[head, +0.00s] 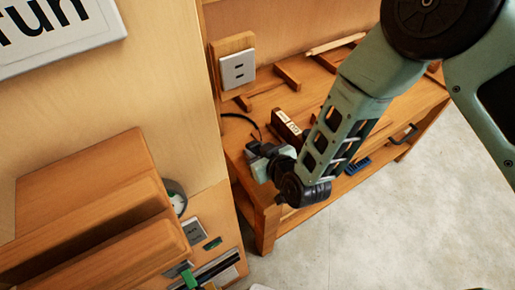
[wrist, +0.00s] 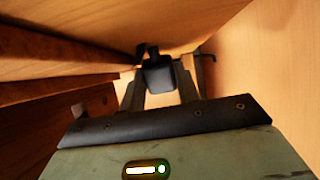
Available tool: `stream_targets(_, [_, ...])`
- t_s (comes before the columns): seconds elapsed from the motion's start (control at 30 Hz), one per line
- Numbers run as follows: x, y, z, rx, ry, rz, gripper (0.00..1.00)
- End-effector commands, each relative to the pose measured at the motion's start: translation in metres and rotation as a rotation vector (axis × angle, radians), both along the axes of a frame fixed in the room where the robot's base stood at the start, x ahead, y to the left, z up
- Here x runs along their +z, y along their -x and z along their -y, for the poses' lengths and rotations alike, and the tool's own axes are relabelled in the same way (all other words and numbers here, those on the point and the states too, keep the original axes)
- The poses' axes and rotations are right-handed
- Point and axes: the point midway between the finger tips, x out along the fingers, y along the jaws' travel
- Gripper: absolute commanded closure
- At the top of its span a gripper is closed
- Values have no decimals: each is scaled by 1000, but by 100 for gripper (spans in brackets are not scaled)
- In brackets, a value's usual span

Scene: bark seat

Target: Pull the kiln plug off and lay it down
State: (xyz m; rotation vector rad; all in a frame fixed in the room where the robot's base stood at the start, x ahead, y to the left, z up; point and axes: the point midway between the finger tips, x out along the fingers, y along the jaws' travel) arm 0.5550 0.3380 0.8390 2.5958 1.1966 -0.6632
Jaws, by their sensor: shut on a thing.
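The kiln plug is a small black block (wrist: 160,74) between my gripper's two fingers in the wrist view. My gripper (head: 258,154) is shut on it, low over the left front end of the wooden bench (head: 265,215) in the head view. A thin black cord (head: 243,117) curves across the bench top towards my gripper. The pale socket plate (head: 238,70) on its wood block shows two dark slots and nothing in them. The plug is mostly hidden by my gripper in the head view, and I cannot tell whether it touches the bench.
A dark box with white labels (head: 288,124) stands right of my gripper. Wooden pieces (head: 287,77) lie farther back on the bench. A blue item (head: 356,166) is lower down at the front. A large wooden unit (head: 95,215) stands at the left. The floor (head: 390,225) is clear.

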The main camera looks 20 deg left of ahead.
Motion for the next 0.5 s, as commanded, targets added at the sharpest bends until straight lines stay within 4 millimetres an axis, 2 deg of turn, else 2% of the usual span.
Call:
stream_targets(0.23, [0, 0, 0, 0, -1, 1, 100])
stream_targets(0.27, [0, 0, 0, 0, -1, 1, 62])
stream_targets(0.33, [0, 0, 0, 0, -1, 1, 43])
stream_targets(0.5, [0, 0, 0, 0, -1, 1, 43])
